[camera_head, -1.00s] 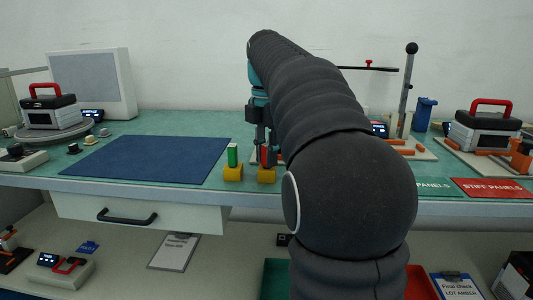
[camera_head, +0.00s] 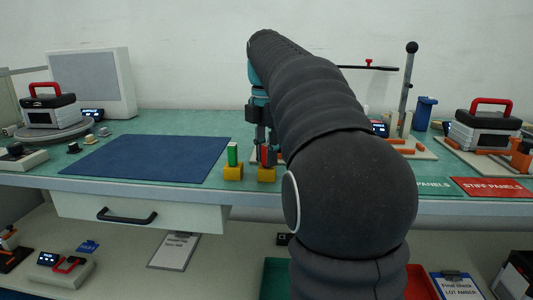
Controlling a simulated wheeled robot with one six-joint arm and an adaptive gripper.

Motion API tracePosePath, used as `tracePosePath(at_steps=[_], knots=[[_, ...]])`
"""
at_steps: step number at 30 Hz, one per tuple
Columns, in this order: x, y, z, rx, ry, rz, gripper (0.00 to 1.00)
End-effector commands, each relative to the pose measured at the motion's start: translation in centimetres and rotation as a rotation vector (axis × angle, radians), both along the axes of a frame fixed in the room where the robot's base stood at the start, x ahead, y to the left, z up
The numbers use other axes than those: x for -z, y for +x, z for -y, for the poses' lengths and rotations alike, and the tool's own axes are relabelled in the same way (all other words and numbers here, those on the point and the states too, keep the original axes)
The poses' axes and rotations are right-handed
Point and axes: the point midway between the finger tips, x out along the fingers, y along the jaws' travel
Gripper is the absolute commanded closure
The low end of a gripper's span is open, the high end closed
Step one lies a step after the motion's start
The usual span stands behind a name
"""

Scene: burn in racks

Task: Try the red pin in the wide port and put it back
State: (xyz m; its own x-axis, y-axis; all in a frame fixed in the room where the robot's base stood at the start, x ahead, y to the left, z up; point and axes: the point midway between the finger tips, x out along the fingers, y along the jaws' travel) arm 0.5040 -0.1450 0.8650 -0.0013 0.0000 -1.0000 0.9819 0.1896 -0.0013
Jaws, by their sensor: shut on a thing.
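The red pin (camera_head: 264,155) stands upright at a yellow block (camera_head: 266,174) near the front edge of the bench. My gripper (camera_head: 265,150) points down and is shut on the red pin. The pin's lower end meets the top of the block; I cannot tell how deep it sits. A green pin (camera_head: 232,153) stands in a second yellow block (camera_head: 233,172) just to the left. I cannot make out the wide port; my arm hides part of the bench behind and to the right.
A blue mat (camera_head: 147,160) lies clear to the left. A device with a red handle (camera_head: 46,110) stands at the far left, another (camera_head: 484,128) at the right. A lever stand (camera_head: 406,90) rises behind my arm's right side. A drawer (camera_head: 140,212) is under the bench.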

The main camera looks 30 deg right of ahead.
Motion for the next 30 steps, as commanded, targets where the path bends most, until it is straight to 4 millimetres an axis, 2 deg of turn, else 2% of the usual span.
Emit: tracePosePath(at_steps=[6,7,10,21,30], knots=[[0.0,0.0,0.0,0.000,0.000,0.000,1.00],[0.0,0.0,0.0,0.000,0.000,0.000,0.69],[0.0,0.0,0.0,0.000,0.000,0.000,0.45],[-0.3,0.0,0.0,0.000,0.000,0.000,0.45],[-4.0,0.1,0.0,0.000,-0.001,0.002,0.45]])
